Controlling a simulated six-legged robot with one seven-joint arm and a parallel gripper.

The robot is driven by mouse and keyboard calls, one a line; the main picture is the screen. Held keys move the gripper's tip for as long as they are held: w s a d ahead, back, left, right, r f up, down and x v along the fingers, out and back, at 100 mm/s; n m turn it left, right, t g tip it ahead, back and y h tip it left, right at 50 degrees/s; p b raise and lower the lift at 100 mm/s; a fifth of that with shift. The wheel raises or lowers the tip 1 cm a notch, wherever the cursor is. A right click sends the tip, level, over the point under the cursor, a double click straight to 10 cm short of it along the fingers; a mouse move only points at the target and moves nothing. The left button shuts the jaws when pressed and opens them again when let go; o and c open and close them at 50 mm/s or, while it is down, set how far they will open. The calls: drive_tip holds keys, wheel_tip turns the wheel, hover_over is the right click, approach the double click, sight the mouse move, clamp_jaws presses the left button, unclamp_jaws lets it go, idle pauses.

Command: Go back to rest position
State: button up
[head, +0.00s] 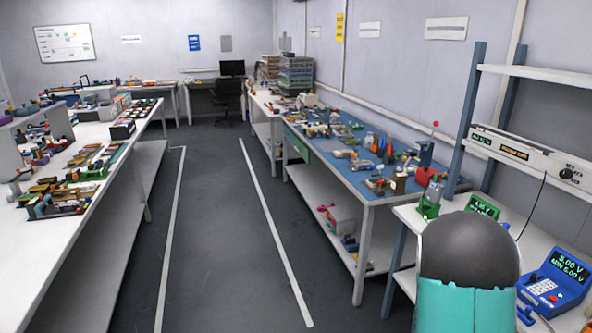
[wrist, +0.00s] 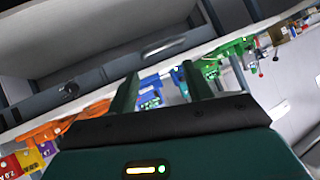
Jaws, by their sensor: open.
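My gripper (wrist: 164,92) shows in the wrist view with its two dark green fingers apart and nothing between them. The wrist view is strongly tilted. Beyond the fingers lie a white bench surface and blue and green devices, apart from the fingers. In the head view, a dark rounded link and a teal link of my arm rise at the lower right, in front of the right-hand bench. My gripper itself does not show in the head view.
A blue meter (head: 556,282) stands on the white bench at the right, close to my arm. A shelf post (head: 466,120) rises behind it. A blue-topped bench (head: 330,158) and a cluttered white table (head: 90,222) flank a clear aisle (head: 215,230). Orange items (wrist: 62,128) show in the wrist view.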

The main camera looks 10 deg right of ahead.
drive_tip(key=w+a+r+n+t+y, duration=0.15)
drive_tip(key=a+r+n+y, duration=0.5)
drive_tip(key=a+r, duration=1.15)
drive_tip(key=s+a+r+n+g+y, duration=0.1)
drive_tip(key=s+a+r+n, duration=0.2)
drive_tip(key=s+a, duration=0.4)
drive_tip(key=s+a+r+n+g+y, duration=0.1)
drive_tip(key=s+a+r+n, duration=0.3)
drive_tip(key=s, duration=0.8)
drive_tip(key=a+r, duration=0.1)
drive_tip(key=a, duration=0.1)
drive_tip(key=shift+s+a+r+g+y, duration=0.15)
drive_tip(key=shift+a+r+g+y, duration=0.15)
drive_tip(key=shift+a+g+y, duration=0.05)
